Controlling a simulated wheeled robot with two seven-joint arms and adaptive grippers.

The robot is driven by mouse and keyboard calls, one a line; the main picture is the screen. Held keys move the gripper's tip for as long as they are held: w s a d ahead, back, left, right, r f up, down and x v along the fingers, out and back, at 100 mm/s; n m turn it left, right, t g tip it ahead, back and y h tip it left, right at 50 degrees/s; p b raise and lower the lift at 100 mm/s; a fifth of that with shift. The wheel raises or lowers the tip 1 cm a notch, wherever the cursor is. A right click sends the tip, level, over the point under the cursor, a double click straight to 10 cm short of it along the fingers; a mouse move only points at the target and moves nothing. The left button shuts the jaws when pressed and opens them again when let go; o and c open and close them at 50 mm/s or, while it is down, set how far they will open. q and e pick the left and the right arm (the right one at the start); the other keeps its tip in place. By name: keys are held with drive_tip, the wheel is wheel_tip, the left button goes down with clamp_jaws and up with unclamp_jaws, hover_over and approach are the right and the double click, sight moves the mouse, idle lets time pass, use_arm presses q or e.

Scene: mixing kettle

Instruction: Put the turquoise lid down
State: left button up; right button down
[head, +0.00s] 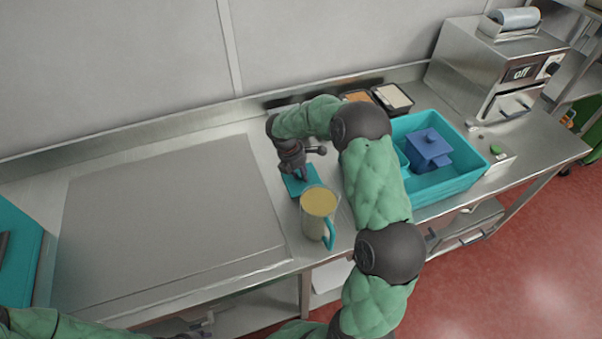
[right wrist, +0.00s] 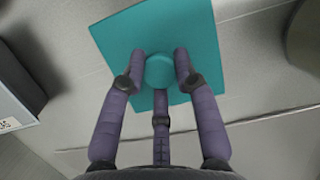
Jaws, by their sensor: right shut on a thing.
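The turquoise lid (head: 311,178) is a flat square with a round knob. It is low over or on the steel counter, just behind the jug; I cannot tell whether it touches the counter. My right gripper (head: 299,172) is above it, its fingers around the knob. In the right wrist view the lid (right wrist: 205,35) lies flat below, and the gripper (right wrist: 160,72) is shut on its knob. The clear jug (head: 318,205) with yellowish contents and a turquoise handle stands upright in front of the lid. Only part of my left arm shows at the bottom left; its gripper is not seen.
A turquoise crate (head: 462,183) on the right holds a blue lidded container (head: 428,148). Black trays (head: 393,97) stand at the back. A steel machine (head: 490,75) marked "off" is at the back right. A large bare steel board (head: 165,225) lies on the left.

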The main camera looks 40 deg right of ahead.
sight(292, 181)
drive_tip(key=shift+r, duration=0.15)
drive_tip(key=c, duration=0.9)
unclamp_jaws()
drive_tip(key=shift+f, duration=0.2)
drive_tip(key=shift+c, duration=0.2)
drive_tip(key=shift+r, duration=0.1)
drive_tip(key=p+v, duration=0.2)
drive_tip(key=v, duration=1)
drive_tip(key=shift+r+p, duration=0.2)
drive_tip(key=shift+p, duration=0.15)
